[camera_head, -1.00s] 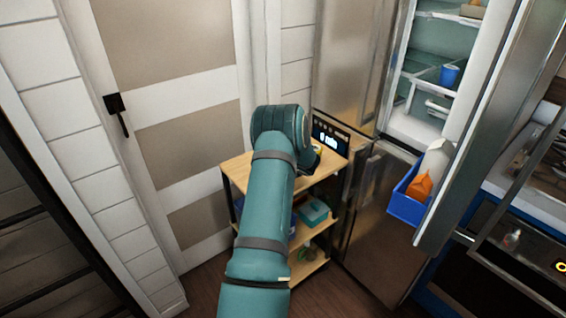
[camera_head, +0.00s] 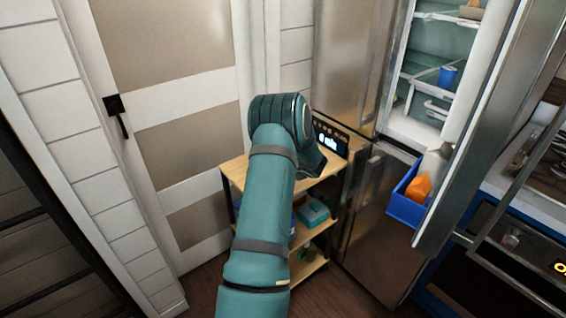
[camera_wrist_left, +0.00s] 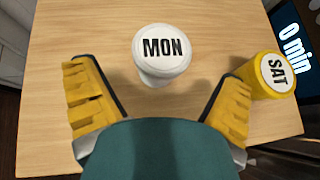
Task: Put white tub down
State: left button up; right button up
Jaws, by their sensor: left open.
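The white tub (camera_wrist_left: 162,55), with MON on its lid, stands upright on the wooden shelf top (camera_wrist_left: 75,30) in the left wrist view. My left gripper (camera_wrist_left: 158,105) is open, with its yellow fingers spread to either side and the tub just beyond, between and ahead of them. No finger touches the tub. In the head view my left arm covers the tub and the gripper. The wooden top of the shelf unit (camera_head: 236,170) shows beside the arm. My right gripper is not in view.
A yellow tub (camera_wrist_left: 275,75) marked SAT stands right of the white one, close to my right-hand finger. A dark display (camera_head: 328,138) stands at the shelf's back right. The open fridge (camera_head: 425,75) and its door with a blue bin (camera_head: 404,207) are to the right.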

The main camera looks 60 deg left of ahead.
pick_arm(q)
jog(key=v, duration=0.7)
jog(key=shift+d, duration=0.35)
jog(key=shift+r, duration=0.15)
jog(key=w+d+f+m+t+h, duration=0.2)
jog(key=w+d+f+m, duration=0.15)
jog(key=d+m, duration=0.5)
jog(key=w+d+f+m+t+h, duration=0.25)
jog(key=d+f+m, duration=0.25)
jog(key=d+m, duration=0.4)
jog(key=w+d+f+m+t+h, duration=0.15)
jog(key=d+f+m, duration=0.25)
jog(key=d+m, duration=0.45)
jog(key=s+d+f+m+g+h, duration=0.1)
jog(key=s+d+m+h, duration=0.2)
jog(key=s+d+m, duration=0.2)
jog(key=s+d+f+m+g+h, duration=0.2)
jog(key=s+d+m, duration=0.4)
jog(key=d+m, duration=0.6)
jog(key=s+d+f+m+g+h, duration=0.1)
jog(key=s+d+m+h, duration=0.3)
jog(key=d+m, duration=0.4)
jog(key=s+d+g, duration=0.1)
jog(key=d, duration=0.4)
jog(key=shift+s+f+m, duration=0.2)
jog(key=shift+f+m, duration=0.1)
jog(key=shift+m, duration=0.1)
